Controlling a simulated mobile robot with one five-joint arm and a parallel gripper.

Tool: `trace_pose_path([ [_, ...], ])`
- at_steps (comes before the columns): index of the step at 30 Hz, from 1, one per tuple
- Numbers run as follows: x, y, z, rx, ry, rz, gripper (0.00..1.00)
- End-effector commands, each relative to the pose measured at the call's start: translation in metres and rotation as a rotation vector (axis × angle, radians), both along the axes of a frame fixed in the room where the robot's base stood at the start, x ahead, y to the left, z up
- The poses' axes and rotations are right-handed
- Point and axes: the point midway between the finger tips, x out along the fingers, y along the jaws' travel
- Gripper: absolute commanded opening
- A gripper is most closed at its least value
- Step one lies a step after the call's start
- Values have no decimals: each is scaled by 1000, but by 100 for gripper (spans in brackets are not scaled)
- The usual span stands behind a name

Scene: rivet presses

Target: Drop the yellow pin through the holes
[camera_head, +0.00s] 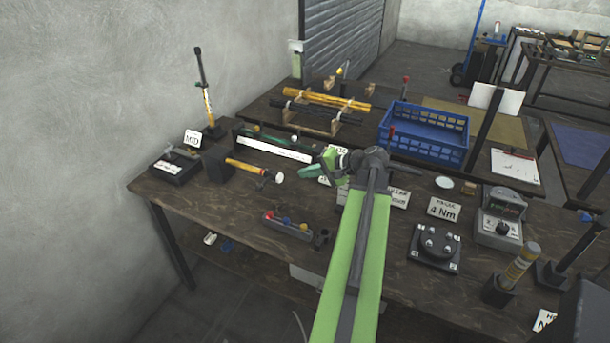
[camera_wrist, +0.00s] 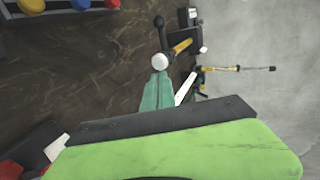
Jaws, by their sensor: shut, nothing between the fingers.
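A small grey rack (camera_head: 287,229) stands near the front edge of the bench, left of my arm. It holds a red-topped, a blue-topped and a yellow-topped pin. The yellow pin (camera_head: 303,226) is at its right end; its yellow top also shows at the upper left of the wrist view (camera_wrist: 31,5). My gripper (camera_head: 303,172), with teal fingers, is above the bench, behind the rack and apart from it. Its fingers (camera_wrist: 158,88) are shut and empty. A small dark block (camera_head: 321,239) stands right of the rack. I cannot make out the holes for the pin.
A blue crate (camera_head: 430,150) stands behind. A black fixture (camera_head: 435,249) and a dial device (camera_head: 499,225) are to the right. Bare bench lies left of the rack.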

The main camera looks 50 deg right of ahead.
Motion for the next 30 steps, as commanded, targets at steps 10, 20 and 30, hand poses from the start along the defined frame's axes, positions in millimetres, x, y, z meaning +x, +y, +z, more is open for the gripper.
trace_pose_path([
  [10,54,13,-36,0,1,2,0],
  [20,64,16,-38,0,1,2,0],
  [30,83,21,-38,0,0,4,0],
])
